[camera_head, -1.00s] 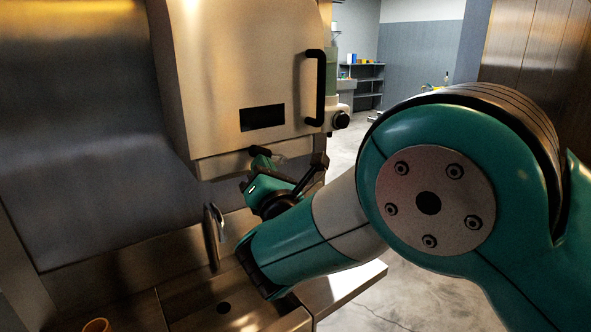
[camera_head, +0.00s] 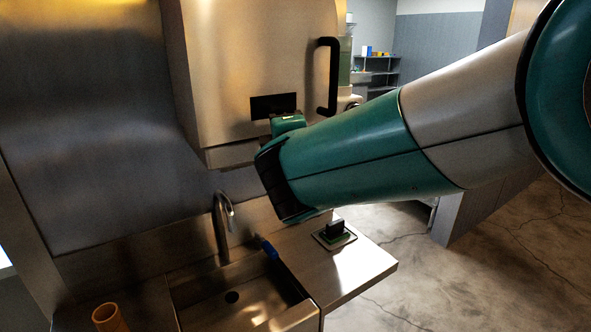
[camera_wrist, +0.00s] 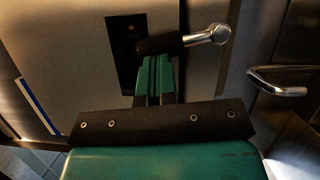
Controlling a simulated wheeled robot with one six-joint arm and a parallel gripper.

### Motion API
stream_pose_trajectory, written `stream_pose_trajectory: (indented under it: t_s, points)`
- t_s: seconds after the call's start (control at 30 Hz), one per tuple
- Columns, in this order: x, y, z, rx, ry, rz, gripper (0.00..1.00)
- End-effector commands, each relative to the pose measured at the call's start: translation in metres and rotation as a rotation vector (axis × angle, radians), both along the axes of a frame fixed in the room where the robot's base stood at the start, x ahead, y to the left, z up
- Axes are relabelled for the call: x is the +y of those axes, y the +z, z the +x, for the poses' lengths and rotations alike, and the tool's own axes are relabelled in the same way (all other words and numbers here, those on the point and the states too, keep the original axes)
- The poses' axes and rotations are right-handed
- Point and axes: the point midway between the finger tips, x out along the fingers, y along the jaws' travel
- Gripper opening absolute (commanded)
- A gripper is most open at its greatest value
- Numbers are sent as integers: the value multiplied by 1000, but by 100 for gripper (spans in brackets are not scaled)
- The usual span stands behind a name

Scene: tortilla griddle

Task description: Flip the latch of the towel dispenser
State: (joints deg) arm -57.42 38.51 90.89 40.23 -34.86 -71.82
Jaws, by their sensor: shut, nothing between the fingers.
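The towel dispenser is taken to be the metal box (camera_head: 235,60) on the wall, with a dark rectangular slot (camera_head: 273,105) and a black vertical handle at its right. My forearm covers its lower right part and most of my gripper in the head view. In the wrist view my gripper (camera_wrist: 158,65) is shut and empty, in front of a metal panel with a dark rectangle (camera_wrist: 123,45). A short chrome piece (camera_wrist: 208,36) with a round end lies just right of the fingertips. I cannot tell whether it is the latch, or whether my fingers touch it.
Below are a sink with a chrome faucet (camera_head: 222,225) and a steel counter (camera_head: 350,265) bearing a small black-and-green object (camera_head: 335,232). A curved chrome bar (camera_wrist: 280,82) is right in the wrist view. Open floor lies right.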

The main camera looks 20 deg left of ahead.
Motion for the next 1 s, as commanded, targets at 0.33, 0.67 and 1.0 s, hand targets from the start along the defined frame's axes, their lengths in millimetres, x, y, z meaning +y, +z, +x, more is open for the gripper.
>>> stream_pose_trajectory:
  t_s: [0.33, 0.67, 1.0]
  points:
    - [-6, 5, 6, 103, 0, 95, 0]
    - [-6, 4, 7, 124, 0, 112, 0]
    - [-6, 4, 6, 123, 1, 110, 0]
